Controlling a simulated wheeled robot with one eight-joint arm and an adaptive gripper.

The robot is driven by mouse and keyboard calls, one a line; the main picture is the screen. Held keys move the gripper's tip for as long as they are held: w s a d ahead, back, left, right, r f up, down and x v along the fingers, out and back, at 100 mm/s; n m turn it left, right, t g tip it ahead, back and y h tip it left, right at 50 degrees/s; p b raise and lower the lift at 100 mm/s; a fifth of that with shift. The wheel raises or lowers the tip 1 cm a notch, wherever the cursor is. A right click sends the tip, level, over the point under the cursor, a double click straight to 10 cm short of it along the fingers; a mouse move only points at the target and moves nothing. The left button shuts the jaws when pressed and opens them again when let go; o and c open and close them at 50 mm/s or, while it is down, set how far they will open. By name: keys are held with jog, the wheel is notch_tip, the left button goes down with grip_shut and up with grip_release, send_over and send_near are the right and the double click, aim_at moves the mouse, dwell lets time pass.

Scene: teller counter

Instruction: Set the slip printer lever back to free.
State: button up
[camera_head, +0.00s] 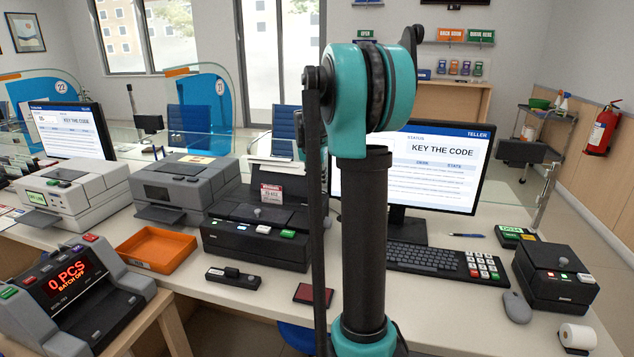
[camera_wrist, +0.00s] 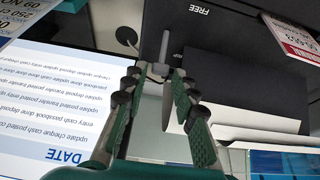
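The slip printer (camera_head: 255,240) is a black box on the counter left of my arm in the head view. In the wrist view, which looks upside down, its dark face (camera_wrist: 235,35) carries the word FREE and a second, partly covered word that seems to end in "IP". A thin grey lever (camera_wrist: 166,45) stands between the two words, nearer the covered one. My gripper (camera_wrist: 157,76) has two green-padded fingers, spread apart, with the lever's end between or just before their tips. Contact cannot be told. In the head view my arm hides the gripper and lever.
A monitor (camera_head: 435,165) stands close to the right of my arm, with a keyboard (camera_head: 425,259) before it. A red-and-white card (camera_head: 271,193) stands on the printer. An orange tray (camera_head: 157,249) lies to the left. White paper (camera_wrist: 240,132) shows beside the printer's dark body.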

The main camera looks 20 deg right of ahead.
jog(key=shift+w+d+f, duration=0.1)
jog(key=shift+w+f, duration=0.05)
jog(key=shift+f, duration=0.35)
grip_shut()
jog(key=shift+s+a+r+t+h, duration=0.1)
jog(key=shift+s+a+t+h, duration=0.25)
jog(key=shift+t, duration=0.2)
jog(key=shift+s+a+t+h, duration=0.2)
jog(key=shift+s+t+h, duration=0.15)
jog(key=shift+s+t, duration=0.15)
jog(key=shift+s+a+t+h, duration=0.45)
jog(key=shift+s+t+h, duration=0.2)
jog(key=shift+t, duration=0.5)
jog(key=shift+s+a+f+t+h, duration=0.3)
jog(key=shift+t+h, duration=0.2)
jog(key=shift+t, duration=0.2)
jog(key=shift+s+a+f+t+h, duration=0.2)
jog(key=shift+s+t+h, duration=0.3)
jog(key=shift+t, duration=0.2)
jog(key=shift+s+a+f+t+h, duration=0.3)
jog(key=shift+t+h, duration=0.25)
jog(key=shift+t, duration=0.15)
